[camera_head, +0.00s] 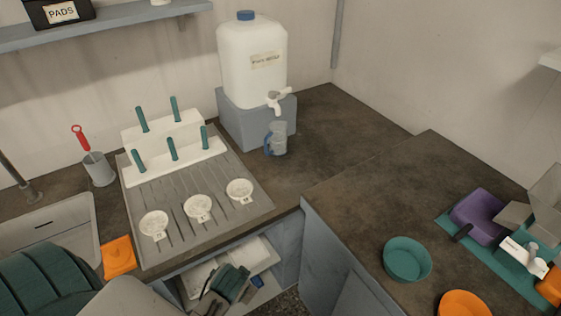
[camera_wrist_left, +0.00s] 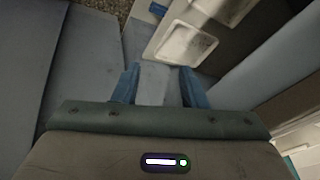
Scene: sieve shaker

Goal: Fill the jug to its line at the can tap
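The jug (camera_head: 279,140), clear with a blue handle on its left, stands upright on the dark counter below the can tap (camera_head: 278,97). Its line and any water in it are too small to make out. The white can (camera_head: 252,55) with a blue cap sits on a grey-blue block (camera_head: 240,124). My left gripper (camera_head: 256,282) is low at the counter's front, by an open drawer, well apart from the jug. The left wrist view shows its two blue fingers (camera_wrist_left: 158,87) spread with nothing between them. My right gripper is not in view.
A ribbed draining board (camera_head: 187,239) with white dishes and teal pegs lies left of the jug. The open drawer with white trays (camera_head: 258,257) is below. A teal bowl (camera_head: 407,260) stands on the right counter. Counter right of the jug is clear.

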